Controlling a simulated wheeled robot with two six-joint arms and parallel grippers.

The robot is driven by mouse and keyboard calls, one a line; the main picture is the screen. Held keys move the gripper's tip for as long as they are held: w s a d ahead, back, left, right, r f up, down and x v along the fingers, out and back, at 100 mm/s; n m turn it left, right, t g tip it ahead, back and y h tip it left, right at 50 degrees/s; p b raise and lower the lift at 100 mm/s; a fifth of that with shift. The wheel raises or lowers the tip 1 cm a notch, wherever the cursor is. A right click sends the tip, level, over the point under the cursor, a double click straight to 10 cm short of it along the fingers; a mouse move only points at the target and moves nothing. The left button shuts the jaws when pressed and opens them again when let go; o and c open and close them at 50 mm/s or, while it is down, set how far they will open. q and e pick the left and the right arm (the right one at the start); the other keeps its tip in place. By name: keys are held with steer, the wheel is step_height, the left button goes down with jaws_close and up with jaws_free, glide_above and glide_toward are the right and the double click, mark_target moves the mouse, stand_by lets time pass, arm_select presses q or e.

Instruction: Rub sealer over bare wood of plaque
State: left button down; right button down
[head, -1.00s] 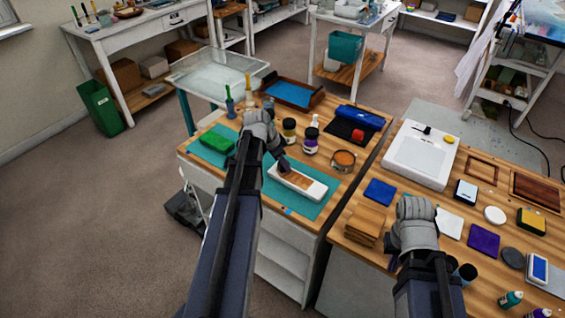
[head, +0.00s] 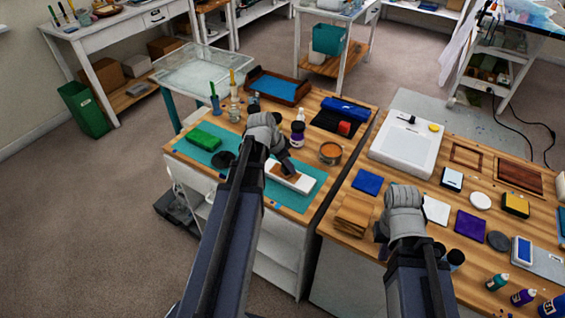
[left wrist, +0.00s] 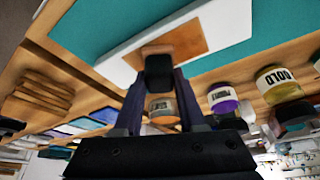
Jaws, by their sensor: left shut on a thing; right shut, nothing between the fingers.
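The plaque (head: 301,186) is a white slab with a bare brown wood patch (head: 280,171) in its middle. It lies on a teal mat (head: 295,203). It also shows in the left wrist view (left wrist: 225,22), with the orange-brown wood (left wrist: 190,40) partly covered. My left gripper (head: 288,163) is shut on a small dark pad (left wrist: 158,72), over the wood patch. I cannot tell if the pad touches the wood. My right gripper (head: 383,233) is shut and empty beside a stack of wood pieces; its fingers are mostly hidden.
A green block (head: 204,137) and a black disc (head: 222,158) lie on the mat's left. A purple-labelled jar (head: 297,138) and an orange-topped tin (head: 331,153) stand behind the plaque. Wood pieces (head: 354,215) and a blue pad (head: 367,182) lie on the right bench.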

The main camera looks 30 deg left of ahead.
arm_select(q)
steer(key=shift+d, duration=0.55)
steer(key=shift+s+d, duration=0.15)
steer(key=shift+d, duration=0.8)
steer(key=shift+s+d, duration=0.15)
steer(key=shift+d, duration=0.75)
steer(key=shift+w+a+f, duration=0.1)
steer(key=shift+w+a, duration=0.05)
steer(key=shift+a, duration=0.6)
steer(key=shift+w+a, duration=0.1)
steer(key=shift+a, duration=1.05)
steer(key=shift+w+a, duration=0.2)
steer(key=shift+a, duration=1.75)
